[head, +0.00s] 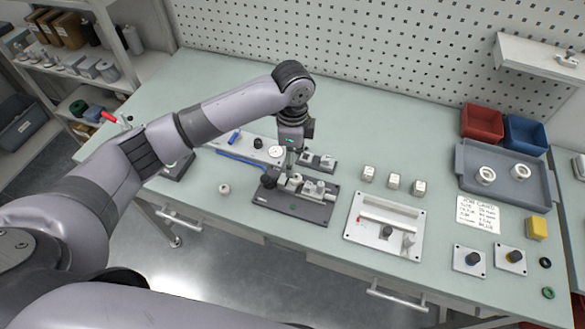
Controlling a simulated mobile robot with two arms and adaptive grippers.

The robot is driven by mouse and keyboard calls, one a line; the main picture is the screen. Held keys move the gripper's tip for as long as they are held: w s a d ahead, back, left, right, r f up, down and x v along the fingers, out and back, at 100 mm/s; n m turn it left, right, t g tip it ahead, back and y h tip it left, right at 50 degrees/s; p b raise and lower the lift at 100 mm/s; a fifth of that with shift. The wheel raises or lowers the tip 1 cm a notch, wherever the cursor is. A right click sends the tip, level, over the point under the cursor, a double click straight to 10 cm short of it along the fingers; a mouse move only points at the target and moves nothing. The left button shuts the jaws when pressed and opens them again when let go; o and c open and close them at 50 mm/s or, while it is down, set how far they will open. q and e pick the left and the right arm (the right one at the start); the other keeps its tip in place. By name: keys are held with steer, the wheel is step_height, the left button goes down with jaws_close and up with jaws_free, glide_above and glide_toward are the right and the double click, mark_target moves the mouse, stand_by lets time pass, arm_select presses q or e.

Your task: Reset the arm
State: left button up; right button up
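My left arm reaches in from the left over the workbench. Its wrist points down, and my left gripper (287,168) is just above the back left of a dark fixture plate (290,207). The fingers are small and dark against the fixture, so their opening and anything between them cannot be made out. The fixture carries a metal clamp block (315,189) and a pale round part. My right gripper is not in view.
White cap-like blocks (393,181) stand right of the fixture, behind a white-plated jig (385,225). A grey tray (508,178) holds two white rings, with red (482,124) and blue (525,134) bins behind. A pegboard backs the bench; its back middle is clear.

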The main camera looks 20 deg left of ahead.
arm_select(q)
steer(key=shift+r, duration=1.6)
